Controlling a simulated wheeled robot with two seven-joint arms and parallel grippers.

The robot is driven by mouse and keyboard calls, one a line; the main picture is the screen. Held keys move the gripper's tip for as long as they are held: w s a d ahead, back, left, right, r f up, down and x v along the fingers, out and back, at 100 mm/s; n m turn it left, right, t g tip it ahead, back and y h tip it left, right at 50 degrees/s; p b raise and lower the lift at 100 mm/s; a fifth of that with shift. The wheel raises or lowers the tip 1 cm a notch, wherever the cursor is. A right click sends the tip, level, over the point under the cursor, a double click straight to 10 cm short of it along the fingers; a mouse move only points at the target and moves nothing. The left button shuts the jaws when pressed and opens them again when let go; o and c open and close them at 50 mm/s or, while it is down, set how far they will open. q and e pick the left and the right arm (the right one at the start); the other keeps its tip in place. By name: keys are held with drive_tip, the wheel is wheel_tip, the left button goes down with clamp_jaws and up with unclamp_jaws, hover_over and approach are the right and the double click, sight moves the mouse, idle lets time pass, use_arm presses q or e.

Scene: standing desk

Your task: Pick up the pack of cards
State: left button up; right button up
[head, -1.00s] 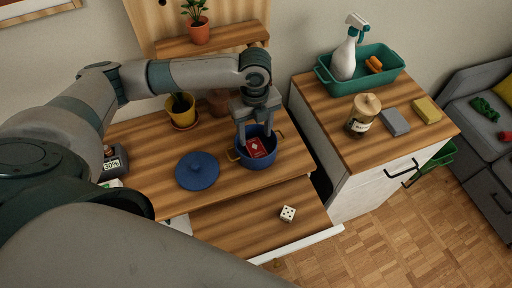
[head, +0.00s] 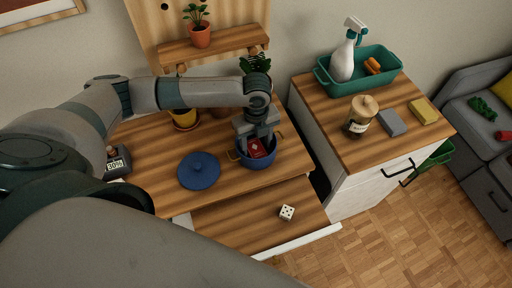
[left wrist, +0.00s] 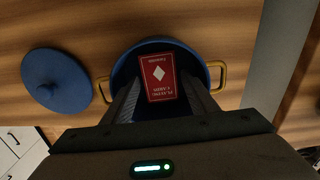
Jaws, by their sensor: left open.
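The red pack of cards (head: 257,148) with a white diamond sits inside the blue pot (head: 262,162) on the desk. It also shows in the left wrist view (left wrist: 160,78). My left gripper (head: 256,146) reaches down into the pot from above. In the left wrist view its two fingers (left wrist: 160,100) stand apart on either side of the pack's lower part. I cannot tell whether they touch it. The pot has yellow handles (left wrist: 218,77) at its sides. My right gripper is not in view.
The blue lid (head: 198,171) lies on the desk left of the pot. A white die (head: 287,212) sits on the pulled-out lower surface in front. A cabinet to the right holds a jar (head: 361,116), a green bin (head: 322,76) and sponges. A shelf with a plant stands behind.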

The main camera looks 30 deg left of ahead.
sight(256, 149)
use_arm(q)
drive_tip(key=shift+f, duration=0.5)
drive_tip(key=c, duration=0.8)
drive_tip(key=shift+c, duration=0.2)
drive_tip(key=shift+r, duration=0.15)
drive_tip(key=shift+r, duration=0.6)
wheel_tip(256, 149, up, 9)
drive_tip(key=b, duration=0.2)
drive_tip(key=shift+f+b, duration=0.2)
drive_tip(key=shift+b, duration=0.1)
